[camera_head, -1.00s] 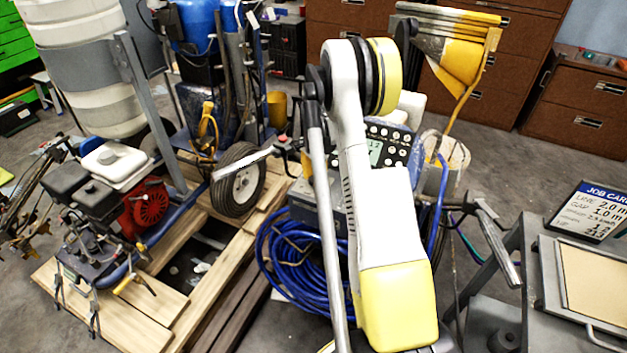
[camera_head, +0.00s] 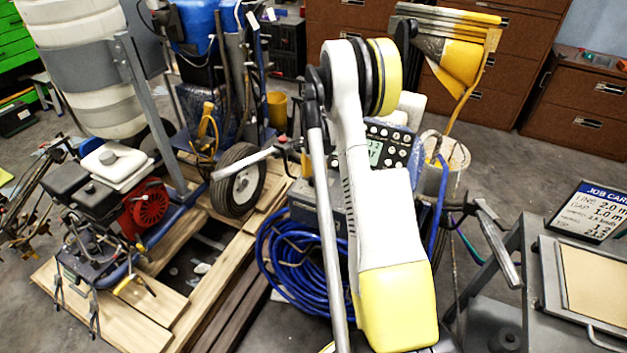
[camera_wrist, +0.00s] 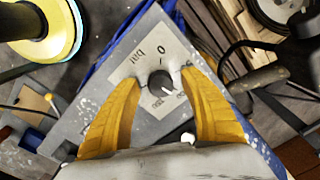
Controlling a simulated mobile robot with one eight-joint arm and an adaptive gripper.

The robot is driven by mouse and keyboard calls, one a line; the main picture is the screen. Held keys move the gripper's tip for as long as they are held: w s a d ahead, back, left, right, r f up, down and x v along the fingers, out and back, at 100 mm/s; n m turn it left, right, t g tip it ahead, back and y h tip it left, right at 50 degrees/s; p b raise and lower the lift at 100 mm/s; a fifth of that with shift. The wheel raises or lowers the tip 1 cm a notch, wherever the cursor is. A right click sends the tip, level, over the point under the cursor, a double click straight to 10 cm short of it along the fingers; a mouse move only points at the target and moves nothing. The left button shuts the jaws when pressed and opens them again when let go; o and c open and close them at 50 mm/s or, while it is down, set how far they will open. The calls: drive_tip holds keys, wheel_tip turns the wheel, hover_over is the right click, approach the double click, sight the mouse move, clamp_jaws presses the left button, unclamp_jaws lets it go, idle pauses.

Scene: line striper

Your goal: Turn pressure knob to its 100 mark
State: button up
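The pressure knob (camera_wrist: 157,81) is a small dark round knob on a grey panel (camera_wrist: 95,115) in the wrist view. A pale label plate (camera_wrist: 140,57) around it shows "bar" and a "0". A white mark on the knob points to the lower right, towards small print partly hidden by my right finger. My gripper (camera_wrist: 160,77) has two yellow fingers, one on each side of the knob. They stand apart, with a narrow gap seeming to show beside the knob; contact is unclear. In the head view my arm hides the knob and gripper.
In the head view, a keypad with a display (camera_head: 388,147) sits behind my arm. A blue hose coil (camera_head: 290,265) lies to its left. A handlebar (camera_head: 495,240) juts out at right. A stand with a job card (camera_head: 590,212) is further right. An engine (camera_head: 125,200) stands at left.

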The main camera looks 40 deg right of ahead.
sight(314, 180)
drive_tip(key=shift+r, duration=0.1)
wheel_tip(314, 180, up, 12)
drive_tip(key=shift+s, duration=0.15)
idle(0.3)
drive_tip(key=shift+a, duration=0.1)
idle(0.3)
